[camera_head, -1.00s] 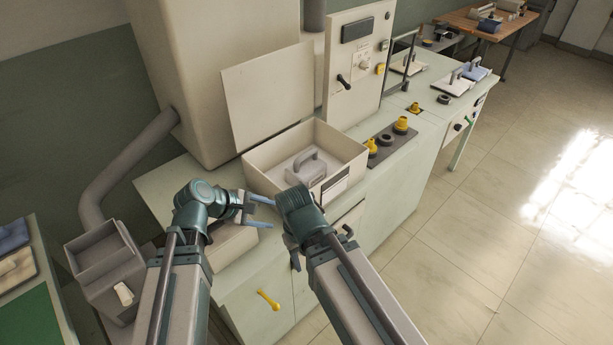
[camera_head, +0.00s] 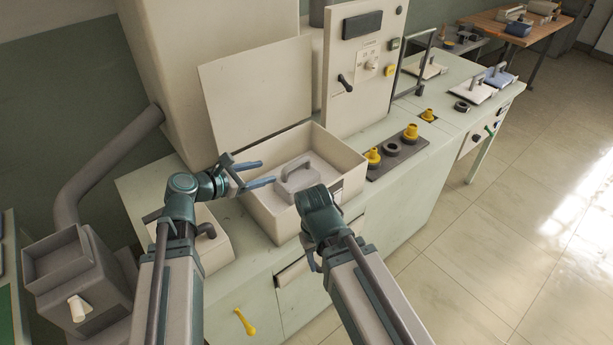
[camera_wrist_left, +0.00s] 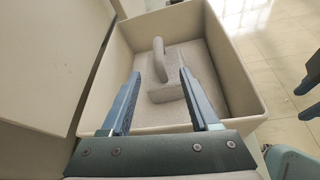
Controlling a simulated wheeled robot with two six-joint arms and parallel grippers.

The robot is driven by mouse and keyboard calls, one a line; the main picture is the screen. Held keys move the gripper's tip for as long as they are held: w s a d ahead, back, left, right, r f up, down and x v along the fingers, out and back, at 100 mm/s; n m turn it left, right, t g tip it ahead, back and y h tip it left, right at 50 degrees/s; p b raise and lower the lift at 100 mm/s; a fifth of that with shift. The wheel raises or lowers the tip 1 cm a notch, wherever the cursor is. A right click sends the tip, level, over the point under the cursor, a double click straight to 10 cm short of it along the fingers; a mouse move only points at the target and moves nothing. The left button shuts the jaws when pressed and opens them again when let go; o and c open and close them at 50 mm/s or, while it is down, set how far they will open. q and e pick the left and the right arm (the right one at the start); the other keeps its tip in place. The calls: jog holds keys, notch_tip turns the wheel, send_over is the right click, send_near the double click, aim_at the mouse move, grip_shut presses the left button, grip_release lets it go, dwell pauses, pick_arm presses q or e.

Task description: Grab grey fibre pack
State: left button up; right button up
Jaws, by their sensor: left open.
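The grey fibre pack (camera_head: 296,180) is a flat grey block with an arched handle. It lies inside an open cream bin (camera_head: 281,226) on the bench; the left wrist view also shows the pack (camera_wrist_left: 165,92) on the bin floor. My left gripper (camera_head: 262,172) is open, its blue fingers over the bin's left side, apart from the pack. In the left wrist view the pack's handle appears between the fingertips (camera_wrist_left: 160,73), with nothing gripped. My right gripper (camera_head: 312,255) hangs in front of the bin, partly hidden by its own wrist; its jaws are unclear.
A raised cream panel (camera_head: 258,92) stands behind the bin. A control box (camera_head: 358,65) stands behind right. Yellow knobs (camera_head: 410,133) sit on a dark strip to the right. A smaller cream box (camera_head: 215,245) is left of the bin, partly behind my left arm.

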aim_at(289, 165)
pick_arm(q)
jog(key=b+x, duration=0.3)
jog(key=x, duration=0.5)
jog(key=shift+a, duration=0.1)
jog(key=shift+w+d+f, duration=0.15)
jog(key=shift+w+d, duration=0.15)
jog(key=shift+d, duration=0.05)
jog(key=b+x, duration=0.1)
jog(key=x, duration=0.2)
jog(key=b+x, duration=0.1)
jog(key=shift+w+f+b, duration=0.35)
jog(key=shift+f, duration=0.1)
jog(key=shift+w+d, duration=0.15)
jog(key=shift+d, duration=0.1)
grip_shut()
dwell(0.6)
